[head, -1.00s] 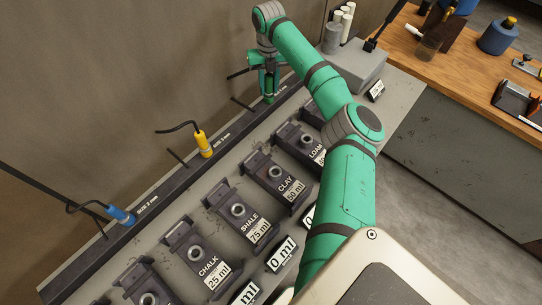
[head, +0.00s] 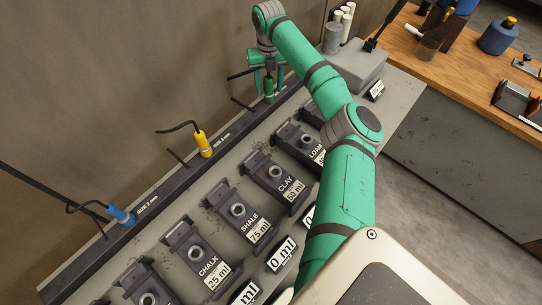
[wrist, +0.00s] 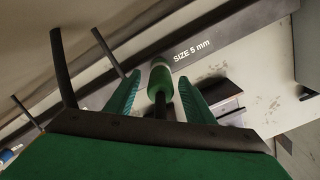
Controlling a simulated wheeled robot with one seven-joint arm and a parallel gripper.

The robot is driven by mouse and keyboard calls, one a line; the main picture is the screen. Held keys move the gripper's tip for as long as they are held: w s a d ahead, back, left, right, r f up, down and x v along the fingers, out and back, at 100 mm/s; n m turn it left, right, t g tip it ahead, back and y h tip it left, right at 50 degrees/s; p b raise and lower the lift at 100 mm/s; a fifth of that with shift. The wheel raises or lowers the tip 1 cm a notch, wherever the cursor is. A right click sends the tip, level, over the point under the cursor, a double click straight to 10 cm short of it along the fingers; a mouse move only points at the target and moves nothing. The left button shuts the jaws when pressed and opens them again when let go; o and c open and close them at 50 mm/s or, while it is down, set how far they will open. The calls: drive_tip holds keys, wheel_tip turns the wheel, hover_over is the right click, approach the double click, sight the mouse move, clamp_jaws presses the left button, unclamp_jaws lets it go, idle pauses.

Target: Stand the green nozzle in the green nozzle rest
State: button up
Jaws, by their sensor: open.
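The green nozzle (head: 269,88) stands upright at the far end of the dark rail (head: 228,125) along the wall. In the wrist view the nozzle (wrist: 161,80) sits beside the "SIZE 5 mm" label, its pale lower end at the rail. The rest under it is mostly hidden by the nozzle. My gripper (head: 269,80) is over the nozzle with its fingers open. In the wrist view my gripper (wrist: 160,84) has one green finger on each side of the nozzle, with a gap on both sides.
A yellow nozzle (head: 203,144) and a blue nozzle (head: 121,215) stand along the same rail, with thin dark rods beside them. Labelled dark stations such as CLAY (head: 272,172) and SHALE (head: 238,211) line the bench. A grey box (head: 355,68) stands right of my gripper.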

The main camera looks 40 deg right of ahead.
drive_tip(key=shift+r, duration=4.4)
drive_tip(key=shift+r, duration=2)
drive_tip(key=shift+s, duration=0.1)
drive_tip(key=s+a, duration=0.7)
drive_tip(key=s, duration=0.2)
drive_tip(key=shift+s+a, duration=0.15)
drive_tip(key=shift+a, duration=0.1)
